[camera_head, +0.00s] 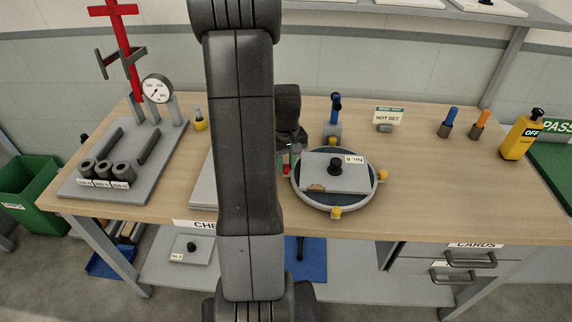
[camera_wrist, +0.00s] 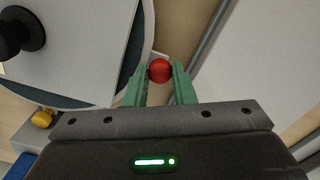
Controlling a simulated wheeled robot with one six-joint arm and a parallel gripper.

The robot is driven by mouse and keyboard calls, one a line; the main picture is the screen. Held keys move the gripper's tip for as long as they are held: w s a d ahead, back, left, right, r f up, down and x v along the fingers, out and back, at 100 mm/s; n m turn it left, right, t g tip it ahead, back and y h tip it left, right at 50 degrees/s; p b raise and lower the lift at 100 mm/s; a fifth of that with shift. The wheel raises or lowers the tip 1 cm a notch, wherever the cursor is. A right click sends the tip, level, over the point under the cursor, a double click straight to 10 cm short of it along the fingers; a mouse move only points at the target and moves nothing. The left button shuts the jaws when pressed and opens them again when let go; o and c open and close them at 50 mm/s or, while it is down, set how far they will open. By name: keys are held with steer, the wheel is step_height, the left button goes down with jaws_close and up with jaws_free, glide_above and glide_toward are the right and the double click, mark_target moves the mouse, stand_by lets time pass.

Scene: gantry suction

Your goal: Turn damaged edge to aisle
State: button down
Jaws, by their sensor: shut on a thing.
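A round turntable (camera_head: 318,203) with a pale rim stands on the bench. On it lies a grey square plate (camera_head: 352,178) with a black centre knob (camera_head: 335,166) and an upside-down number label. A brown damaged patch (camera_head: 316,187) shows on the plate's front edge, left of centre. The rim carries yellow knobs (camera_head: 336,211) and one red knob (camera_head: 286,170) at its left. My gripper (camera_wrist: 160,74) has its green fingers shut on the red knob (camera_wrist: 160,70). The plate (camera_wrist: 75,45) and turntable edge show at upper left in the wrist view.
A blue-topped device (camera_head: 334,128) stands behind the turntable. A NOT SET sign (camera_head: 389,116), blue and orange handled tools and a yellow OFF box (camera_head: 520,136) are farther right. A gauge rig on a grey base (camera_head: 125,180) is at left. Bench right of the turntable is clear.

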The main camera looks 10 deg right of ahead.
steer(key=c, duration=1.2)
jaws_free()
step_height(320, 180, up, 14)
steer(key=shift+b, duration=0.35)
steer(key=shift+f, duration=0.15)
step_height(320, 180, down, 14)
steer(key=shift+r+p, duration=0.2)
steer(key=shift+p, duration=0.15)
steer(key=shift+s+a+n, duration=0.15)
steer(key=shift+s+n, duration=0.35)
steer(key=shift+s, duration=0.2)
steer(key=shift+f, duration=0.1)
